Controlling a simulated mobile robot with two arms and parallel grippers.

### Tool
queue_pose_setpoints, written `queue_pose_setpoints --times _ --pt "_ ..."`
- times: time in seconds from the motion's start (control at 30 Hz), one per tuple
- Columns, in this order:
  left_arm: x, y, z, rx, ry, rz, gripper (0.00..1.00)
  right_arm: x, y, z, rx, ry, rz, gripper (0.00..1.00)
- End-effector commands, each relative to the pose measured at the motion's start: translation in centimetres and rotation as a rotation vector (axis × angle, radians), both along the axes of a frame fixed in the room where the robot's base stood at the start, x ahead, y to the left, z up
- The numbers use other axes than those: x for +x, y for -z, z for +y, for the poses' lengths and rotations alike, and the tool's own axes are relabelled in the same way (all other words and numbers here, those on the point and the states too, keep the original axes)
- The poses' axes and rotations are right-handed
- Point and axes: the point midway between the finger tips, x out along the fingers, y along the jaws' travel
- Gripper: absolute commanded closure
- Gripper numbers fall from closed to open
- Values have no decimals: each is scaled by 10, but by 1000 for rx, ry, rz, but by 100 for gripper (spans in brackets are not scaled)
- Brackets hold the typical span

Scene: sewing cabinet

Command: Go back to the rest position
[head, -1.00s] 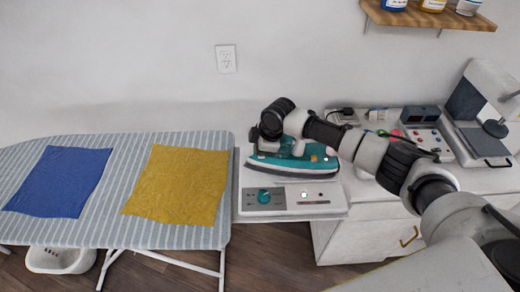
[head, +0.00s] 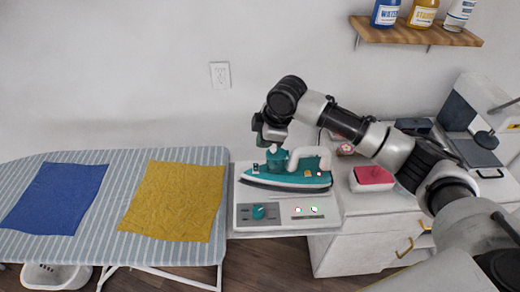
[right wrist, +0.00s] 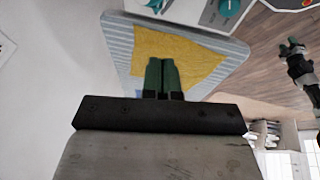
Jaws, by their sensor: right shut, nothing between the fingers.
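My right gripper (head: 272,146) is above and behind the left end of the teal iron (head: 290,182) in the head view. Its green fingers are together and empty in the right wrist view (right wrist: 161,76). The iron rests on its white base (head: 285,220), which has a teal knob and small lights. In the right wrist view, part of a dark arm, which looks like my left one, shows at the right edge. Its gripper (right wrist: 290,46) is too small to read. The left arm is out of the head view.
A striped ironing board (head: 135,225) holds a blue cloth (head: 55,200) and a yellow cloth (head: 173,202). A pink-topped box (head: 372,178) and a sewing machine (head: 470,110) stand on the white cabinet at right. A shelf (head: 400,33) with bottles hangs above.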

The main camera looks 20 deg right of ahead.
Motion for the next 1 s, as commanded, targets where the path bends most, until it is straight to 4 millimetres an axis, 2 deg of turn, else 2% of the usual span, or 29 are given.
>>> queue_pose_setpoints --times 0.53,0.67,0.77,0.9,1.0 --pt "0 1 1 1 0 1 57 -1 -4 -1 1 0 0 100" --pt "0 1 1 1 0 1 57 -8 4 6 6 -4 6 100" --pt "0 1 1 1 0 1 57 -26 23 25 26 -6 17 100" --pt "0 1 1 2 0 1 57 -68 55 58 81 27 28 100" --pt "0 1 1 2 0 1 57 -100 72 76 130 89 32 100"
